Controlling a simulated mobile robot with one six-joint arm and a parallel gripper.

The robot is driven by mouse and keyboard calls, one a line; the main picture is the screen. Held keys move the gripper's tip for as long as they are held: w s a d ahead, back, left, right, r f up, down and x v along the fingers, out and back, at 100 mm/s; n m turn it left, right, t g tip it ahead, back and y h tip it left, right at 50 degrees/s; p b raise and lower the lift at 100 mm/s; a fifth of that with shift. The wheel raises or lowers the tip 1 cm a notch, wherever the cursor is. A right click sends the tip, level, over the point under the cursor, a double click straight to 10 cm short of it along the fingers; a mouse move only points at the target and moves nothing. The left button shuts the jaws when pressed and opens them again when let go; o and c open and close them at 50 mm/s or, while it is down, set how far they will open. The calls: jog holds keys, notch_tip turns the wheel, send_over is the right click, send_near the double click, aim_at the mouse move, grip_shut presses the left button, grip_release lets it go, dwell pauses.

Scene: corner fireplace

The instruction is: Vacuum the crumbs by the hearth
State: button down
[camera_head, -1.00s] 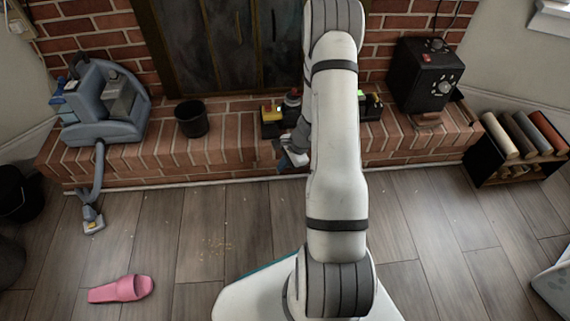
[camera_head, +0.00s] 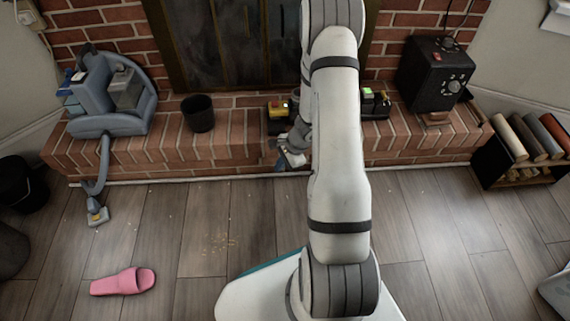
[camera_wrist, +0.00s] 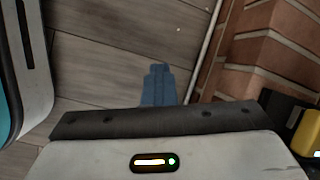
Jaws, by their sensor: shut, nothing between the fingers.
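A grey-blue vacuum (camera_head: 111,97) stands on the left of the brick hearth. Its hose (camera_head: 101,168) hangs over the hearth edge to a nozzle (camera_head: 97,214) on the floor. Tan crumbs (camera_head: 218,241) lie scattered on the floor before the hearth, densest in one patch. My gripper (camera_head: 293,160) is low by the hearth's front face, partly hidden by my arm, right of the crumbs and far from the vacuum. In the wrist view its blue fingers (camera_wrist: 158,85) are shut together and empty above the floor, beside the bricks.
A pink slipper (camera_head: 122,281) lies left of my base. A black cup (camera_head: 198,113), a yellow-topped device (camera_head: 279,110) and a black box with dials (camera_head: 435,73) stand on the hearth. A log rack (camera_head: 515,160) is at right, a dark bucket (camera_head: 20,184) at left.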

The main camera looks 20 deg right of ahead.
jog(key=a+b, duration=0.3)
jog(key=a, duration=0.8)
jog(key=shift+s, duration=0.4)
dwell(2.0)
jog(key=w+d+p, duration=0.1)
jog(key=d+p, duration=0.7)
jog(key=d, duration=0.5)
jog(key=shift+d, duration=0.15)
dwell(2.7)
